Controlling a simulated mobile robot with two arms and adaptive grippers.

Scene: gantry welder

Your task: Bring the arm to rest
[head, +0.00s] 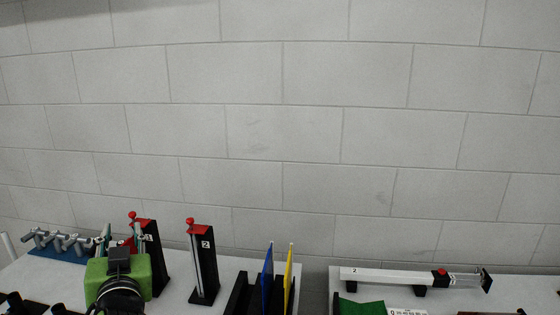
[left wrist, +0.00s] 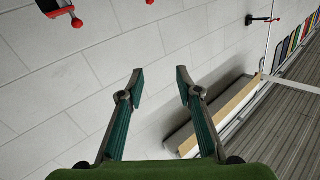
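My left gripper (head: 118,238) is at the lower left of the head view, above the white table, with its green body and dark wrist towards me. Its fingers partly overlap a black stand behind them. In the left wrist view the left gripper (left wrist: 160,78) has two teal fingers spread apart with nothing between the tips. The grey block wall lies beyond them. My right gripper is not in view.
Two black stands with red knobs, one (head: 204,268) labelled 2, stand on the left table. Blue (head: 267,280) and yellow (head: 289,280) sheets stand upright in a rack. A white clamp bar (head: 385,278) lies on the right table. Grey pegs (head: 58,240) are at far left.

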